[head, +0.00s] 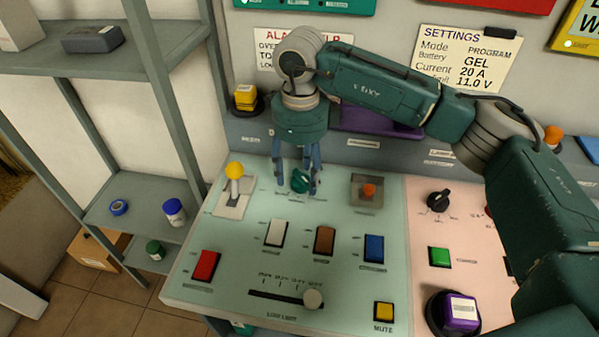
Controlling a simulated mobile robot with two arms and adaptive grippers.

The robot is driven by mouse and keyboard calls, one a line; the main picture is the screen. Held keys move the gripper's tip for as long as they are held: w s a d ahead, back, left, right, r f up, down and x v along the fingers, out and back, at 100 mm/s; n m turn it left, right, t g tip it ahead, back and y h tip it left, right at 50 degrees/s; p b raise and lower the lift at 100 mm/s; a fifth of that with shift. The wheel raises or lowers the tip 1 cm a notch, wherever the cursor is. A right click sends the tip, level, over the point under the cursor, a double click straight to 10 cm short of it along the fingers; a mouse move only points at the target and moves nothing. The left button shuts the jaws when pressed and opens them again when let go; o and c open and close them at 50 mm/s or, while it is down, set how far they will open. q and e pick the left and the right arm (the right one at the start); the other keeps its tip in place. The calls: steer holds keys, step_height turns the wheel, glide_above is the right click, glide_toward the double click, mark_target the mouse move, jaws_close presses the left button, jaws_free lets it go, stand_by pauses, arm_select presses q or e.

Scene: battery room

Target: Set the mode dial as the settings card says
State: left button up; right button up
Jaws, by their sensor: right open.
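The settings card (465,62) on the back wall pairs Mode with PROGRAM; below it read GEL, 20 A and 11.0 V. A teal dial (300,181) sits on the green panel (225,270). My right gripper (296,187) points down over it, open, with a finger on each side of the dial; I cannot tell whether they touch it. The fingers and wrist partly hide the dial and its marks. A black dial (438,200) stands on the pink panel at the right. The labels at both dials are too small to read. My left gripper is not in view.
A yellow-knobbed lever (235,172) stands just left of the gripper and an orange button (369,190) to its right. White (276,233), brown (324,240) and blue (374,248) switches and a slider (312,298) lie in front. Shelving (100,62) stands at left.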

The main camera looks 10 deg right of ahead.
mark_target(299, 174)
step_height(299, 174, up, 12)
steer(key=shift+f, duration=0.25)
steer(key=shift+a+f, duration=0.1)
stand_by(0.4)
